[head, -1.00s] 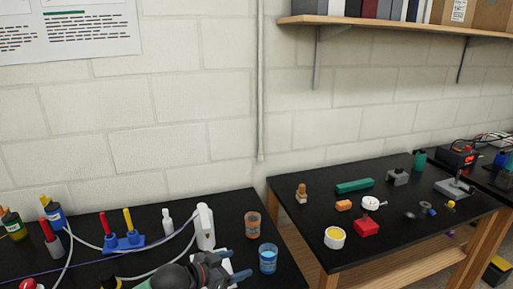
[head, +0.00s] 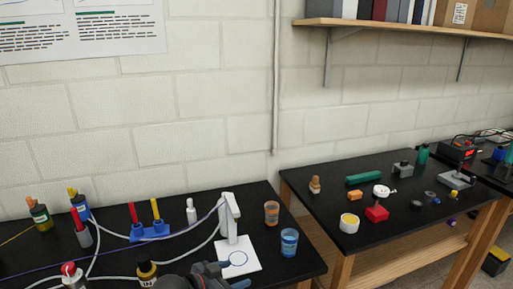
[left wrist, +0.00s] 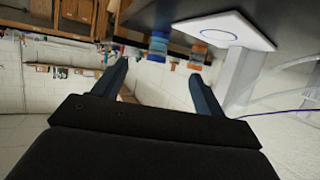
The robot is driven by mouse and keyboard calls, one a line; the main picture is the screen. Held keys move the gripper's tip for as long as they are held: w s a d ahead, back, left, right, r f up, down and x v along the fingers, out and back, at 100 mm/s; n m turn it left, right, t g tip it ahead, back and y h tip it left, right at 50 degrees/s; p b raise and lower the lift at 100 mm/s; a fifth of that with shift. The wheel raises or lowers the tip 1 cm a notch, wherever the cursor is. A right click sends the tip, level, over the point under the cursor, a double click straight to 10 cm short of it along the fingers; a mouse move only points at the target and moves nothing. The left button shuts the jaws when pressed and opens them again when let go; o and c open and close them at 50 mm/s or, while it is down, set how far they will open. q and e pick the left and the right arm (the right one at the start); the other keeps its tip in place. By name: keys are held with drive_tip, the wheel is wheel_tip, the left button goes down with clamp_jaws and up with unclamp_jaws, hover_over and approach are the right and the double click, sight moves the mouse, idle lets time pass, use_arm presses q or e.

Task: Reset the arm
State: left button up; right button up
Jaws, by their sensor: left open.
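My left gripper (head: 226,274) is at the bottom edge of the head view, in front of the white plate (head: 246,262) with a blue ring. Only its front part shows there. In the left wrist view its two blue-grey fingers (left wrist: 160,72) are spread apart with nothing between them. The wrist picture is upside down, and the white plate (left wrist: 187,31) and its upright post (left wrist: 240,78) show at upper right. My right gripper is in neither view.
A blue cup (head: 289,242) and an orange cup (head: 271,213) stand right of the white stand (head: 229,214). A blue rack (head: 150,231), bottles and cables fill the left bench. A gap separates it from the right table (head: 420,225), which carries several small parts.

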use_arm(q)
drive_tip(key=s+a+f+n+g+y, duration=0.25)
drive_tip(key=s+a+f, duration=0.3)
drive_tip(key=s, duration=0.45)
drive_tip(key=s+a+f+n+g+y, duration=0.1)
drive_tip(key=s+a+f+n+y, duration=0.1)
drive_tip(key=s+a+f+y, duration=0.5)
drive_tip(key=s+a+f+n+g, duration=0.25)
drive_tip(key=s+f, duration=0.25)
drive_tip(key=s, duration=0.7)
drive_tip(key=s+d+f, duration=0.1)
drive_tip(key=d+f, duration=0.1)
drive_tip(key=f, duration=1.3)
drive_tip(key=s+d+f+g, duration=0.1)
drive_tip(key=s+d+f, duration=0.1)
drive_tip(key=f, duration=1.4)
drive_tip(key=shift+d+f+g, duration=0.15)
drive_tip(key=shift+d+g, duration=0.15)
drive_tip(key=shift+d, duration=0.1)
